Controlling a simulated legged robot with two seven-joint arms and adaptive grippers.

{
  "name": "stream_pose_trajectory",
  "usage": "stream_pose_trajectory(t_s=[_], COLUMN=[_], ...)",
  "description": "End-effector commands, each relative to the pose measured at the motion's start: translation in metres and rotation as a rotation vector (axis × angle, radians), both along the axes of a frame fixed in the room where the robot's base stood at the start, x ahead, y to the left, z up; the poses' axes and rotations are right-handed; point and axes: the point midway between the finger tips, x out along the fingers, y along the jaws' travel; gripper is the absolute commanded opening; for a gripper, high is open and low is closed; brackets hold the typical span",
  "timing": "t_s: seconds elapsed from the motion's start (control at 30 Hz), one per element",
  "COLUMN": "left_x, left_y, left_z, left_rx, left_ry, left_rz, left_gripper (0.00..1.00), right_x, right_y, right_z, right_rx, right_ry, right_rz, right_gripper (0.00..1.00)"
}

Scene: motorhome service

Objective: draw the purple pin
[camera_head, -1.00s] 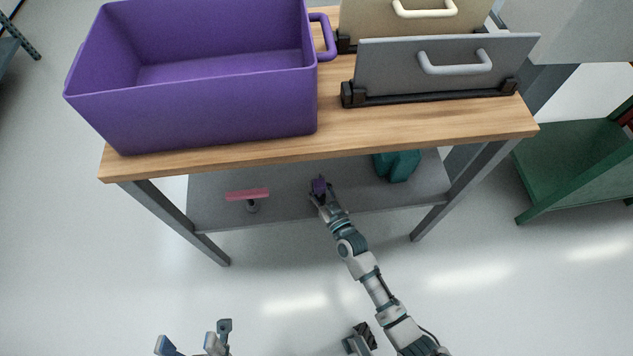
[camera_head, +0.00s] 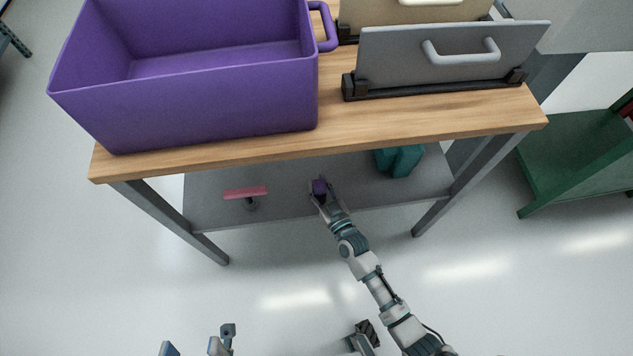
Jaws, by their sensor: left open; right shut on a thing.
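The purple pin (camera_head: 319,186) shows as a small purple piece above the grey lower shelf of the workbench. My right gripper (camera_head: 321,194) reaches in under the wooden top and is shut on it. Most of the pin is hidden by the fingers, and I cannot tell whether it touches the shelf. My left gripper (camera_head: 197,347) is at the bottom edge of the view, open and empty, well away from the bench and partly cut off.
A pink T-shaped piece (camera_head: 246,192) stands on the lower shelf (camera_head: 290,188), left of my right gripper. A teal object (camera_head: 399,160) is to its right. A purple bin (camera_head: 200,105) and a grey panel with a handle (camera_head: 440,62) stand on the wooden top (camera_head: 400,122).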

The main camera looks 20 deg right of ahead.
Motion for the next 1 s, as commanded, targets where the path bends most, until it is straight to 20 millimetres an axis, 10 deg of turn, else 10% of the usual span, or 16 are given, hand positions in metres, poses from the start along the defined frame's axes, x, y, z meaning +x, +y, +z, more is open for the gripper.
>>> stream_pose_trajectory(t_s=[0.23,0.27,0.4,0.77,1.0], left_x=[0.001,0.001,0.001,0.001,0.001], left_y=[0.0,0.0,0.0,0.0,0.0], left_z=[-0.007,-0.007,-0.006,-0.006,-0.006], left_rx=[0.0,0.0,-0.001,-0.001,0.0], left_ry=[0.01,0.01,0.009,0.009,0.008], left_rz=[0.0,0.0,0.0,0.0,-0.001], left_gripper=[0.64,0.64,0.64,0.64,0.64], right_x=[0.0,0.0,0.0,-0.004,-0.047], right_y=[0.0,0.0,0.0,0.0,-0.003], right_z=[-0.008,-0.007,-0.007,-0.007,-0.011], right_rx=[0.0,-0.001,0.0,0.0,-0.001], right_ry=[0.001,0.001,0.003,0.002,0.004], right_rz=[0.0,0.0,0.001,0.0,0.0], right_gripper=[0.0,0.42,0.7,0.7,0.7])
